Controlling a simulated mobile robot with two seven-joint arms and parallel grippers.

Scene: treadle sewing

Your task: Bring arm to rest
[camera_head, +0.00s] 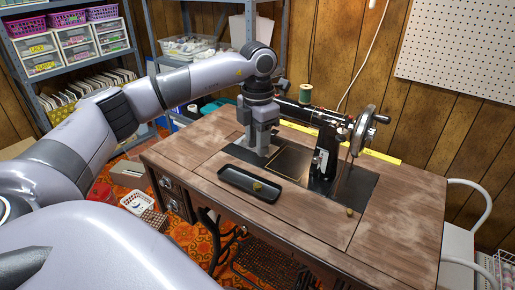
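My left arm reaches in from the left over the wooden sewing table (390,225). Its gripper (258,150) points down at the table's back left, beside the black sewing machine (322,160) and behind the black tray (237,178). The fingers are small and seen at an angle, so I cannot tell whether they are apart or closed, or whether they hold anything. My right gripper is not in view.
A small yellowish item (257,186) lies in the tray. A small brass-coloured piece (349,211) lies near the front edge. The table's right side is clear. Shelves (75,80) stand back left.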

